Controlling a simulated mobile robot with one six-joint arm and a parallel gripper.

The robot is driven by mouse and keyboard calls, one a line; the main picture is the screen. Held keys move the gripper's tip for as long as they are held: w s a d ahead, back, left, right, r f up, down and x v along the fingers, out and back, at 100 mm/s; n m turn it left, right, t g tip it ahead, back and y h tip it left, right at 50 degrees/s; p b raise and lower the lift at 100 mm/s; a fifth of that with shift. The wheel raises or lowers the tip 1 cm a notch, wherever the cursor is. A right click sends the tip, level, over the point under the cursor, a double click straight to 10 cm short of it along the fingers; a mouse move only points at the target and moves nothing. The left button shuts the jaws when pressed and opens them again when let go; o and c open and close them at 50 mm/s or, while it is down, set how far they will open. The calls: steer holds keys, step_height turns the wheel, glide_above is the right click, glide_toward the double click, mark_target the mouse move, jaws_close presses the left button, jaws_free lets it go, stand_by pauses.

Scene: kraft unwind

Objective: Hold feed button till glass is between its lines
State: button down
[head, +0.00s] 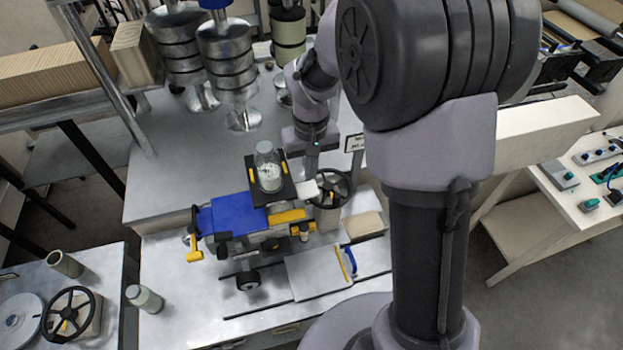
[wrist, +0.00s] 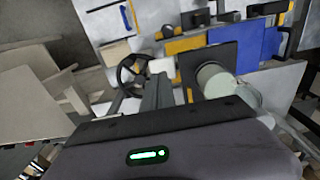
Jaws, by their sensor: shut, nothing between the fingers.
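A clear glass (head: 268,160) stands upright on a black square plate (head: 286,196) beside a blue and yellow machine. Pale, speckled material shows in its lower part; its lines are too small to make out. My gripper (head: 312,178) is shut and empty, pointing down just right of the glass and apart from it. A small white block (head: 305,191) lies right by my fingertips; I cannot tell whether it is the feed button or whether I touch it. In the wrist view my gripper (wrist: 157,88) is near the white block (wrist: 161,65), with the glass (wrist: 212,78) to the right.
A black handwheel (head: 333,188) stands right of the white block. The machine's blue cover (head: 238,213) is left of the plate. Stacked metal cylinders (head: 226,55) stand behind. Another jar (head: 145,298) stands at lower left. The grey tabletop behind the glass is mostly clear.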

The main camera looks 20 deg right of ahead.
steer(key=r, duration=0.4)
steer(key=w+r, duration=0.1)
steer(key=shift+r+p, duration=0.3)
steer(key=shift+r, duration=0.1)
steer(key=shift+s, duration=0.1)
stand_by(0.5)
steer(key=s+a+f+m+t+y+b, duration=0.1)
steer(key=s+f+m+t+b, duration=0.1)
steer(key=s+f+b, duration=0.5)
steer(key=s+a+f+m+t+y+b, duration=0.1)
steer(key=s+a+f+m+t+b, duration=0.1)
steer(key=s+f+b, duration=0.5)
steer(key=s+t+b, duration=0.1)
steer(key=s+b, duration=0.5)
steer(key=b, duration=0.5)
steer(key=shift+a+f, duration=0.15)
steer(key=shift+a, duration=0.1)
